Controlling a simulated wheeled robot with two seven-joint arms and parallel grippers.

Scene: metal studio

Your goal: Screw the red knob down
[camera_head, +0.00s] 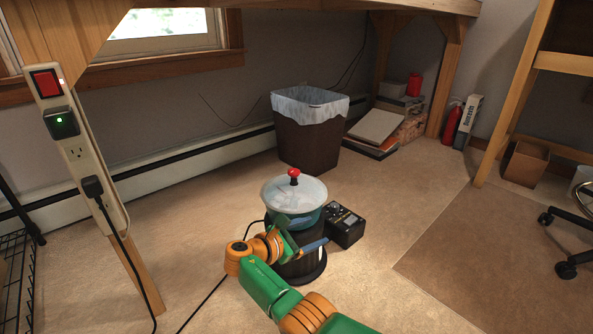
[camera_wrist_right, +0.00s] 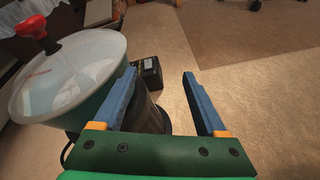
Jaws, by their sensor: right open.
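The red knob (camera_head: 294,174) stands on top of a white, see-through lid (camera_head: 300,192) on a teal pot. In the right wrist view the red knob (camera_wrist_right: 38,27) is at the upper left, on a dark stem above the lid (camera_wrist_right: 75,68). My right gripper (camera_head: 318,245) is low beside the pot, under the lid's rim. In the right wrist view its blue fingers (camera_wrist_right: 160,75) are apart with nothing between them, and the lid is to their left. The knob is clear of the fingers. My left gripper does not show.
The pot stands on a round black base (camera_head: 305,272) on the carpet. A black box with dials (camera_head: 345,226) is right of it. A brown waste bin (camera_head: 308,140) stands behind. A power strip (camera_head: 80,150) on a wooden leg is at the left.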

